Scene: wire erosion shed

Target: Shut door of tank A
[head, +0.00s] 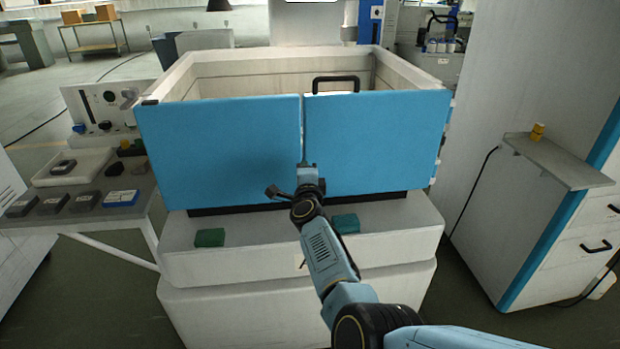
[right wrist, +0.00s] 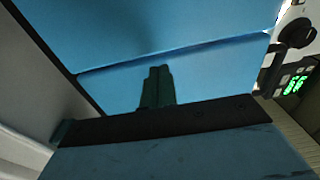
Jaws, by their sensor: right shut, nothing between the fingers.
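The white tank (head: 270,60) has a front of two blue door panels, the left door panel (head: 215,150) and the right door panel (head: 385,140). They stand upright side by side across the front, with a narrow gap between them. I cannot tell if they are fully flush. A black handle (head: 336,78) shows above the right panel's top edge. My right gripper (head: 307,178) is at the lower front of the panels, near the gap. In the right wrist view its fingers (right wrist: 156,87) are together and empty, close to a blue surface; contact is unclear. My left gripper is out of view.
A green block (head: 209,238) and a teal block (head: 346,223) lie on the white ledge (head: 265,255) below the doors. A side table with grey blocks (head: 53,204) stands left. A white cabinet with a small shelf (head: 565,165) stands right, with floor between.

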